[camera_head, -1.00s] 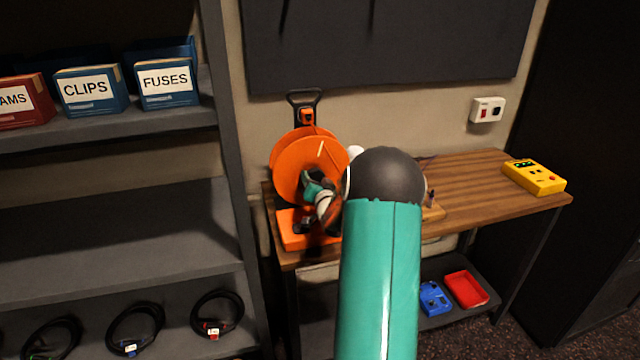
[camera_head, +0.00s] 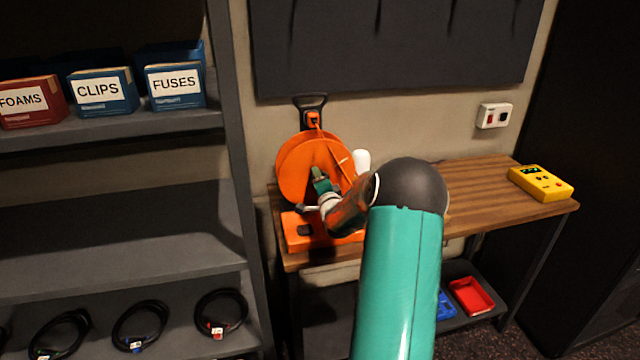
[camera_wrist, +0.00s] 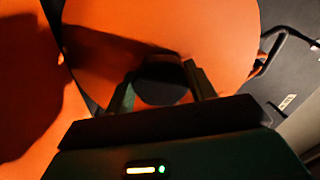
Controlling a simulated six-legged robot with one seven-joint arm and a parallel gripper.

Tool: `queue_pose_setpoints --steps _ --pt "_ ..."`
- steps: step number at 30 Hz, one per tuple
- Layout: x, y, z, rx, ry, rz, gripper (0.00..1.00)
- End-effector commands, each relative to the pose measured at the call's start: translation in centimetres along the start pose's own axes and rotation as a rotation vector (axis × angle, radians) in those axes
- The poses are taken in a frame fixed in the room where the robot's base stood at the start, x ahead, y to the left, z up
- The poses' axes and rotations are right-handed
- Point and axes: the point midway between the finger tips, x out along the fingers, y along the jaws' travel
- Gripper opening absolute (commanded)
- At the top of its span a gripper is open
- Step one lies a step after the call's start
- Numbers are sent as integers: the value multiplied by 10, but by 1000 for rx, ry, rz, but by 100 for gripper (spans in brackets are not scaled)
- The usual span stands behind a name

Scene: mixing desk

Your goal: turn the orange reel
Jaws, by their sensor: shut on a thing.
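The orange reel (camera_head: 297,172) stands upright on its orange base at the left end of the wooden desk. My gripper (camera_head: 322,184) is at the front of the reel. In the wrist view the orange disc (camera_wrist: 215,40) fills most of the picture. There my gripper's two fingers (camera_wrist: 160,85) stand either side of a dark part in front of the disc, shut on it. What that dark part is, I cannot tell clearly. My forearm hides part of the desk.
A yellow device (camera_head: 541,183) lies at the desk's right end. A red tray (camera_head: 472,296) and a partly hidden blue item sit on the shelf below. A grey shelf unit (camera_head: 120,225) with labelled boxes and coiled cables stands close on the left. The desk's middle right is clear.

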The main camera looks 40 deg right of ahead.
Motion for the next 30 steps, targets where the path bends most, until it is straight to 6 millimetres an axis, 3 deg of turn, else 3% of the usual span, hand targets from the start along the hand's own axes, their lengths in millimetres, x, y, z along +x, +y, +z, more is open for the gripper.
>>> queue_pose_setpoints --steps 30 --pt "-2 -2 -4 965 2 0 14"
